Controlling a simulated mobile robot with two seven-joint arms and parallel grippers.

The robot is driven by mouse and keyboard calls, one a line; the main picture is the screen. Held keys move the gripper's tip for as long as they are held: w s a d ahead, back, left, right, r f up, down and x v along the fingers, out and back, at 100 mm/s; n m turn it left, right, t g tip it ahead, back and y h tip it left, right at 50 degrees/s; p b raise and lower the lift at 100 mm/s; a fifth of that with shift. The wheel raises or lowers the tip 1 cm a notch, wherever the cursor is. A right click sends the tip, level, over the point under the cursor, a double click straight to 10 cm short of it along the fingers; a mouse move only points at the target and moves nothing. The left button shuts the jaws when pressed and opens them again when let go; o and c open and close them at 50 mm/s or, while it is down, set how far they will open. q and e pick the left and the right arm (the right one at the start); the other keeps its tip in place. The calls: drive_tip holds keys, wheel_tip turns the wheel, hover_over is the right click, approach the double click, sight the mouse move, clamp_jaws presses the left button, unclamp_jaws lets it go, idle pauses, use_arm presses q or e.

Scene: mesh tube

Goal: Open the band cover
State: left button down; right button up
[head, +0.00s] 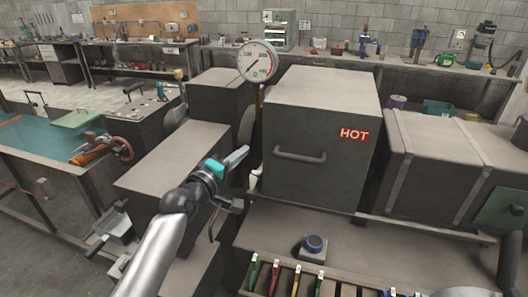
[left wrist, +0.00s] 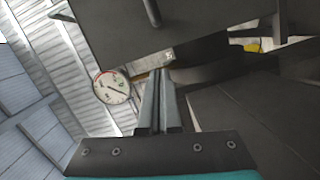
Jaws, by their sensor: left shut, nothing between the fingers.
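A dark grey box-shaped cover (head: 310,185) with a lighter top stands in the middle of the head view. It has a red HOT label (head: 354,134) and a bar handle (head: 300,155) on its front face. The cover sits closed over whatever is under it. My left gripper (head: 243,154) is shut and empty, to the left of the handle and apart from it. In the left wrist view its fingers (left wrist: 159,80) are together, pointing toward a dark box face with a bar (left wrist: 152,12). My right gripper does not show.
A round dial gauge (head: 257,61) stands on a post behind the gripper, close to the cover's left side. A strapped grey housing (head: 430,165) is on the right.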

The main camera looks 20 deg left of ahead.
use_arm(q)
drive_tip(key=w+d, duration=0.2)
drive_tip(key=w+d+f+p, duration=0.1)
drive_tip(key=w+d, duration=0.1)
drive_tip(key=shift+w, duration=0.1)
drive_tip(key=shift+d+f, duration=0.15)
drive_tip(key=shift+d, duration=0.3)
